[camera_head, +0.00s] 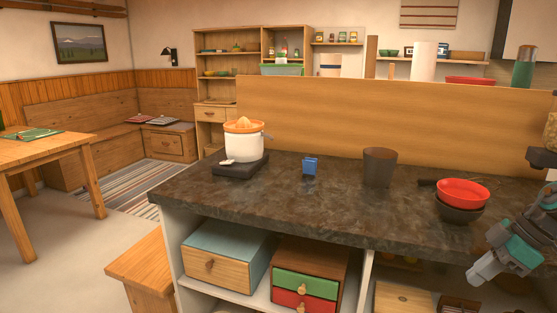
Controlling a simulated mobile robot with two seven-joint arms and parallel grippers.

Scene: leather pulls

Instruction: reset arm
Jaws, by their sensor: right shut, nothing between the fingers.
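My right gripper (476,274) is at the lower right, in front of the dark stone counter (300,216), at about the height of its front edge. Its grey and teal wrist comes in from the right edge. It is shut and holds nothing. No thing on the counter touches it. My left gripper is not in view.
A red bowl (463,191) sits in a dark pan near my right gripper. Drawer boxes, including a blue-topped one (228,242), stand on the shelf below.

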